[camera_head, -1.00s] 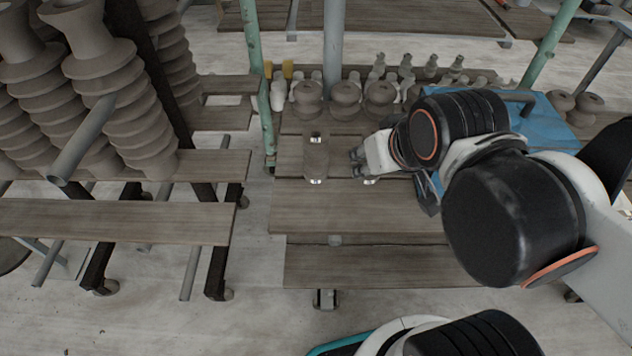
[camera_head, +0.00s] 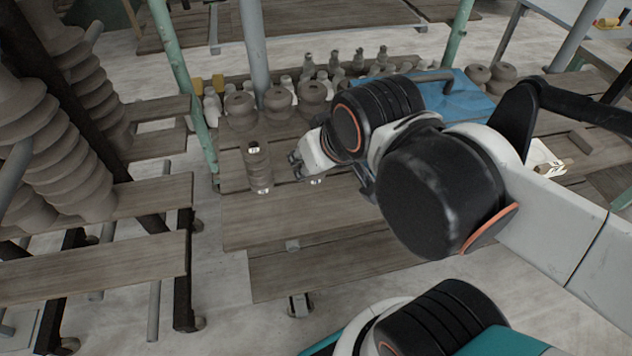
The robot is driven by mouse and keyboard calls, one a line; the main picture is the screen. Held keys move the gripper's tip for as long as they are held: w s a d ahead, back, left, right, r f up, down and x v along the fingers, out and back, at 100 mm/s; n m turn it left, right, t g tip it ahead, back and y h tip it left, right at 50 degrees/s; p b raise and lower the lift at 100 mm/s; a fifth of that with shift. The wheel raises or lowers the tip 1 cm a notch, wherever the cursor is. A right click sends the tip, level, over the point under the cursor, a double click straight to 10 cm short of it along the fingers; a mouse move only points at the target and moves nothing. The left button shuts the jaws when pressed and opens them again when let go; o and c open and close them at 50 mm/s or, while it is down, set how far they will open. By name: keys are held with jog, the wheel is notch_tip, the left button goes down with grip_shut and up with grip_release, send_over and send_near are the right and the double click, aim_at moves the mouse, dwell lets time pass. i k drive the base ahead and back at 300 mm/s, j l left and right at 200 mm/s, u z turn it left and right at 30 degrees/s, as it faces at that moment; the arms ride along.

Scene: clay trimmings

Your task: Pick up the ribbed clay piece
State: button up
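A brownish-grey clay cylinder (camera_head: 258,170) with faint bands around it stands upright on the wooden plank bench in the head view. It looks like the ribbed clay piece. A pale patch shows at its top and another at its base. My gripper (camera_head: 294,166) is just to the right of the cylinder, at about its mid-height in the picture, with its fingers towards it. A small gap shows between them. The fingers are small and dark here, and I cannot tell whether they are open or shut. No held thing is visible.
Several round clay pieces (camera_head: 278,101) and bottle-like ones (camera_head: 357,62) stand behind on the bench. Tall ribbed clay stacks (camera_head: 68,150) stand at the left. A green post (camera_head: 180,75) and a grey post (camera_head: 254,45) rise nearby. A blue object (camera_head: 455,95) lies behind my arm.

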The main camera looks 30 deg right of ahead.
aim_at(254, 149)
jog(key=k+j+u, duration=0.1)
jog(key=k+j, duration=0.15)
jog(key=k+j+u, duration=0.15)
jog(key=j, duration=0.3)
jog(key=k+j+u, duration=0.1)
jog(key=k+j, duration=0.25)
jog(key=k+j+u, duration=0.1)
jog(key=j, duration=0.3)
jog(key=k+j+u, duration=0.1)
jog(key=k+j, duration=0.2)
jog(key=j, duration=0.15)
